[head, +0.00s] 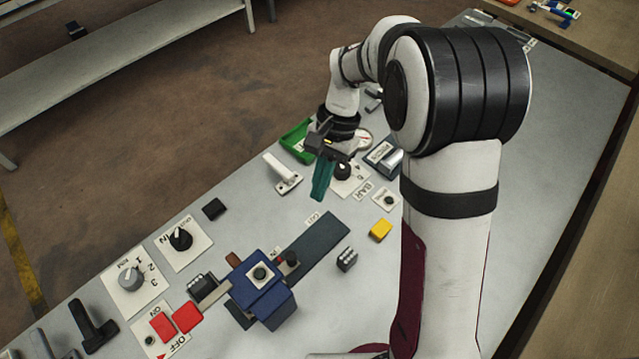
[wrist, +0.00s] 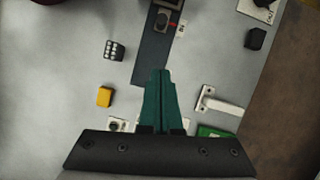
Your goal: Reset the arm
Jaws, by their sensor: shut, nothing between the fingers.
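My gripper (head: 319,193) hangs over the far half of the table in the head view, with its teal fingers pointing down. In the wrist view the two teal fingers (wrist: 159,78) lie side by side, touching, with nothing between them. The gripper is shut and empty. In the head view it is beside a white handle (head: 284,174) and close to a black knob (head: 343,171) on a white plate. My arm hides part of the table at the right.
The grey table (head: 560,190) carries a blue block (head: 262,285) on a dark track (head: 318,243), a yellow block (head: 381,230), a dice-like block (head: 347,259), a black cube (head: 214,209), a green tray (head: 298,142), red switches (head: 187,317) and knobs (head: 131,280). The right side has bare room.

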